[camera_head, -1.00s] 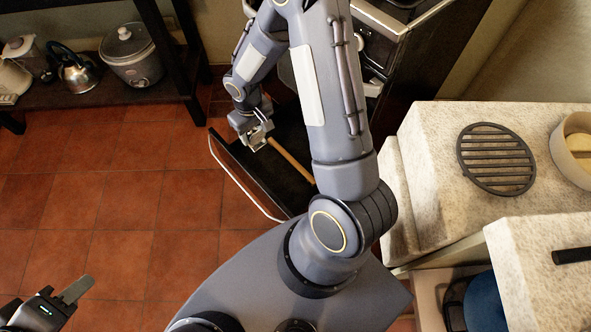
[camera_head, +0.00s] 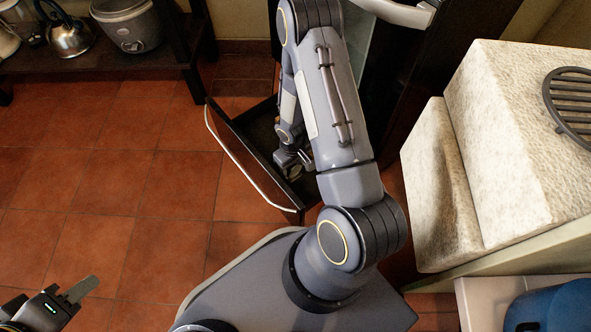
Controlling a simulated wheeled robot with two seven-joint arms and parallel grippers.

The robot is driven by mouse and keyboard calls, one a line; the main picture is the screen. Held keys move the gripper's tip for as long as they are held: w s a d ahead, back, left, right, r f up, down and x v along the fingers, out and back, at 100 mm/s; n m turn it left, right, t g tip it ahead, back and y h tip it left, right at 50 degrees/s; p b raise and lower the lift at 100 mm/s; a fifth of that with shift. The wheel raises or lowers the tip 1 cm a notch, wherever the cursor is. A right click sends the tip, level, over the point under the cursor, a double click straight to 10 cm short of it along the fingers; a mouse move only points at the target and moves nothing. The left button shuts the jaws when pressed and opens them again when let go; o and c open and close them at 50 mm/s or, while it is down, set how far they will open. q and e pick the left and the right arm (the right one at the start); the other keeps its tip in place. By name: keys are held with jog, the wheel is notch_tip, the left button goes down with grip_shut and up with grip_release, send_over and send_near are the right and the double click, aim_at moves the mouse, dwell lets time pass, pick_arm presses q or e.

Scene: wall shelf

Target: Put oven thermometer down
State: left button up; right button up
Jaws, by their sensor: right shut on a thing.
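My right gripper (camera_head: 293,165) reaches down into the open dark drawer (camera_head: 232,143), just behind its front panel. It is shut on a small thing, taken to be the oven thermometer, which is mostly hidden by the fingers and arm. I cannot make out its shape or whether it touches the drawer floor. My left gripper (camera_head: 76,293) is at the lower left above the tiled floor, away from the drawer. I cannot tell whether its fingers are apart.
The drawer's pale handle bar (camera_head: 240,165) faces left. A stone-like counter block (camera_head: 500,150) with a black round grate (camera_head: 572,105) stands at right. A kettle (camera_head: 70,38) and a grey cooker (camera_head: 128,25) sit on a low shelf. The tiled floor (camera_head: 110,190) at left is clear.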

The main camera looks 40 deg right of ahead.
aim_at(293, 175)
notch_tip(293, 175, down, 6)
jog(key=shift+f+b, duration=0.1)
jog(key=shift+b, duration=1.15)
jog(key=o, duration=1)
notch_tip(293, 175, up, 12)
jog(key=p, duration=0.5)
jog(key=shift+p, duration=0.3)
